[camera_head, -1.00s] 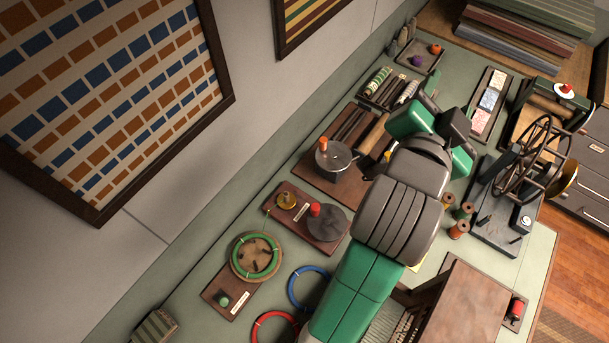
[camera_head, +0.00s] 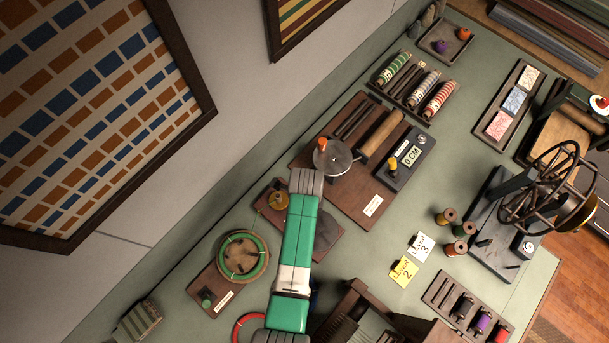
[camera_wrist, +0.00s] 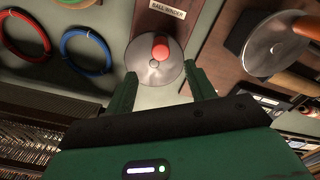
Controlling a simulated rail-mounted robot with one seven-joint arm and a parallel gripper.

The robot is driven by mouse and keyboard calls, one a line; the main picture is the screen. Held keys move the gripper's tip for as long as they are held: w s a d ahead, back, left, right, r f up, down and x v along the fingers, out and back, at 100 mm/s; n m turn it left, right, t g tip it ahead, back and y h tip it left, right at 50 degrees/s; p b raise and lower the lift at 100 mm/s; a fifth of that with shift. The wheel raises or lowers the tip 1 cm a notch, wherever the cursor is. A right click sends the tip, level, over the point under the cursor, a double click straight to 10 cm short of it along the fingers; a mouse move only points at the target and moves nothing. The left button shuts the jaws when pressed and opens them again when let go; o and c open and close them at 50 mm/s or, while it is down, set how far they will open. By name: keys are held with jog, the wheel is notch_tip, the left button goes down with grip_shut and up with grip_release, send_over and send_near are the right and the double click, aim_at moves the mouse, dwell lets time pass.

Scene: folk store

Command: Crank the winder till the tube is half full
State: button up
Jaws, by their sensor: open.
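A crank winder with a grey disc (camera_head: 332,160) and orange knob (camera_head: 322,143) sits on a brown board; a tan tube (camera_head: 381,132) lies beside dark rods. Its box (camera_head: 411,158) seems to read 0 CM. In the wrist view this disc (camera_wrist: 258,48) is at right. A second unit, labelled BALL WINDER, has a grey disc (camera_wrist: 150,72) with a red knob (camera_wrist: 160,47). My gripper (camera_wrist: 161,92) is open and empty, its fingers appearing on either side of the ball winder's disc; height above it is unclear. In the head view my arm hides the gripper.
A rack of wound tubes (camera_head: 418,88) stands behind the winder. A round tray with a green ring (camera_head: 240,255) is at left. Spools (camera_head: 457,247), two note cards (camera_head: 404,271) and a wheeled device (camera_head: 550,190) are at right. Bare green tabletop (camera_head: 440,190) lies between.

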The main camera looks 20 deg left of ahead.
jog(key=shift+f+b, duration=4.65)
jog(key=shift+f, duration=0.65)
jog(key=shift+f, duration=0.1)
jog(key=c, duration=0.8)
jog(key=shift+c, duration=0.2)
